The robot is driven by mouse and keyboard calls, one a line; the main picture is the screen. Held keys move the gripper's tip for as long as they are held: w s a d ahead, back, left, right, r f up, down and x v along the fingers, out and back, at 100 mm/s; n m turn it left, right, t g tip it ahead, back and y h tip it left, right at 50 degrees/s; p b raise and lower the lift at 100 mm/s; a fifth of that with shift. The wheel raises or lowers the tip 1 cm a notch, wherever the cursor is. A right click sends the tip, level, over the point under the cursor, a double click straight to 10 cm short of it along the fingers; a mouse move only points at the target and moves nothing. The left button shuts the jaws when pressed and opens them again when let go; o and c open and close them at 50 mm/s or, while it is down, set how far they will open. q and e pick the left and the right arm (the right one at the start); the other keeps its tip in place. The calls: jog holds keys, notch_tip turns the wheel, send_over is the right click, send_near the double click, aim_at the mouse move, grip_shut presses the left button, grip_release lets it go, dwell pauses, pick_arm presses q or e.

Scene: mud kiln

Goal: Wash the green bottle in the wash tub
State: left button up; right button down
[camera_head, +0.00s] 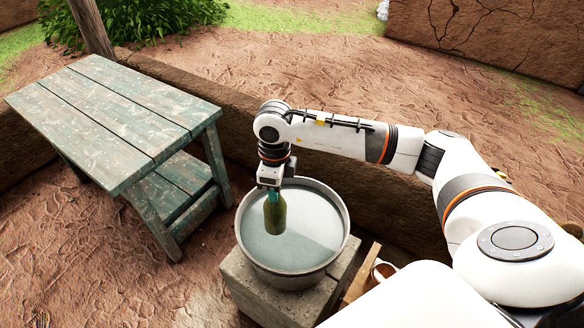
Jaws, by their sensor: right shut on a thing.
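The green bottle (275,216) hangs upright from my right gripper (272,190), which is shut on its neck. The bottle is over the left part of the wash tub (341,243), inside its rim as seen from above. The tub is a round grey metal basin with pale water in it. I cannot tell for sure whether the bottle's base is in the water. My left gripper is not in view.
The tub stands on a grey stone block (243,283). A worn green wooden table (120,110) with a bare top stands at the left. A low mud wall (390,205) runs behind the tub. A cup (384,271) sits by a wooden piece at the tub's right.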

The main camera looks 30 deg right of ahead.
jog(key=m, duration=0.2)
jog(key=w+d+m, duration=0.1)
jog(key=m, duration=0.1)
jog(key=d+m, duration=0.1)
jog(key=m, duration=0.1)
jog(key=shift+w+f+p, duration=0.25)
jog(key=shift+p, duration=0.1)
jog(key=w+d+f+m+p, duration=0.25)
jog(key=d+m, duration=0.35)
jog(key=m, duration=0.8)
pick_arm(q)
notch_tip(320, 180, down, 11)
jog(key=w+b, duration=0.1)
jog(key=b, duration=1.3)
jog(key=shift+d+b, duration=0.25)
jog(key=shift+b, duration=0.05)
pick_arm(e)
notch_tip(320, 180, down, 19)
jog(key=shift+a+r+m, duration=0.15)
jog(key=shift+a+m, duration=0.05)
jog(key=shift+m, duration=0.1)
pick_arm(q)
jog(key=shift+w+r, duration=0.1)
pick_arm(e)
jog(key=shift+w, duration=0.1)
